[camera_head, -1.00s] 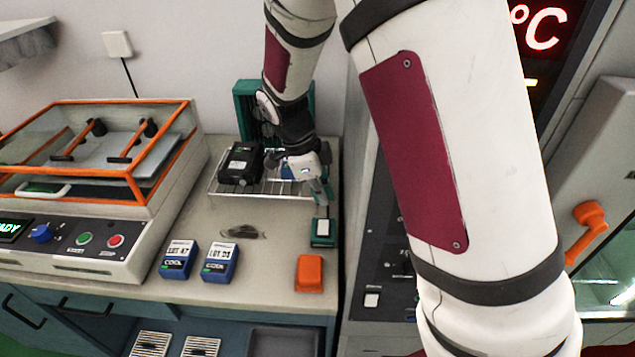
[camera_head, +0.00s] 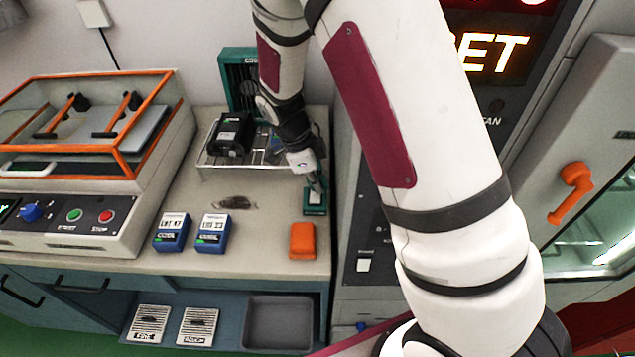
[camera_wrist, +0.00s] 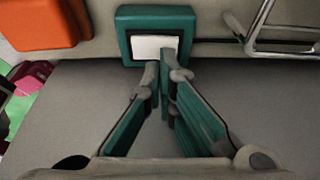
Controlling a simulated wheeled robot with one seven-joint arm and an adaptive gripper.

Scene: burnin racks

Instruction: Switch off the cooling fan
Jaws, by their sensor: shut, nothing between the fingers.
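A small green switch box (camera_head: 314,209) with a white rocker stands near the bench's right edge. In the wrist view the green box (camera_wrist: 155,17) is at the top centre, and its white rocker (camera_wrist: 153,47) faces my fingers. My gripper (camera_head: 316,188) points down at the box. In the wrist view my gripper (camera_wrist: 163,66) is shut and empty, its tips at the rocker's lower edge; I cannot tell whether they touch it. A green slatted unit, perhaps the fan (camera_head: 238,72), stands at the back, partly hidden by my arm.
An orange block (camera_head: 302,241) sits close in front of the switch box. Two blue boxes (camera_head: 171,233) (camera_head: 213,234) lie left. A tall cabinet stands right, with an orange handle (camera_head: 572,191).

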